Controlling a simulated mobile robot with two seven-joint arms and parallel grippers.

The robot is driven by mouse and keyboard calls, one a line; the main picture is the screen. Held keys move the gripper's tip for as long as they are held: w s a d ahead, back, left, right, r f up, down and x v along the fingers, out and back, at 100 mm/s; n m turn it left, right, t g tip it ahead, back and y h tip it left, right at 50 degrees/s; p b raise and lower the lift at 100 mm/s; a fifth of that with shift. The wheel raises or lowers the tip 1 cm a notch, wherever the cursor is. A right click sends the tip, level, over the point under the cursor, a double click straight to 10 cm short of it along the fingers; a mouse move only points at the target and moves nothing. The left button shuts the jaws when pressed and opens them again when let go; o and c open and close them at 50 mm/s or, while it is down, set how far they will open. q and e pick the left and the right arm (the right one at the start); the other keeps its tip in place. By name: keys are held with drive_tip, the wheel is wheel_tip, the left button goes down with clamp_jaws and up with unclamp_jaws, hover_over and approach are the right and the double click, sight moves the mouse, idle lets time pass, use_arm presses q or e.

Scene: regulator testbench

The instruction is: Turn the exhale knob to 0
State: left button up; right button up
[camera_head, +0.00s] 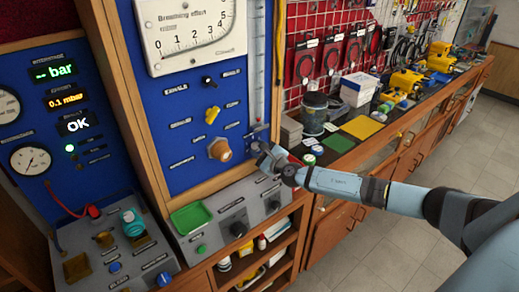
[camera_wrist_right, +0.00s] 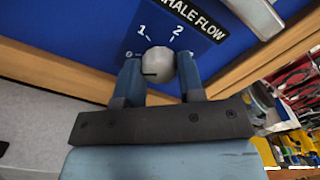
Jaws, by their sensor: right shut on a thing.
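A round grey knob (camera_wrist_right: 157,62) sits on a blue plate (camera_wrist_right: 200,50) marked 1 and 2, with a label ending in "HALE FLOW"; the label's start is cut off. A short dark line on the knob points left in the right wrist view. My right gripper (camera_wrist_right: 158,72) is shut on the knob, one blue finger on each side. In the head view my right gripper (camera_head: 264,156) is at the lower right edge of the blue panel, and hides most of the knob there. My left gripper is not in view.
The blue panel (camera_head: 180,140) carries a large breathing effort gauge (camera_head: 190,35), small switches and an orange-brown knob (camera_head: 220,150). A grey console with a green tray (camera_head: 191,218) stands below. A workbench with jars, boxes and tools extends right.

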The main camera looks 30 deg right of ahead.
drive_tip(key=o, duration=0.9)
drive_tip(key=s, duration=0.4)
drive_tip(key=s+b, duration=0.1)
drive_tip(key=s, duration=0.4)
drive_tip(key=s+d+b, duration=0.1)
drive_tip(key=s, duration=0.3)
drive_tip(key=shift+s, duration=0.4)
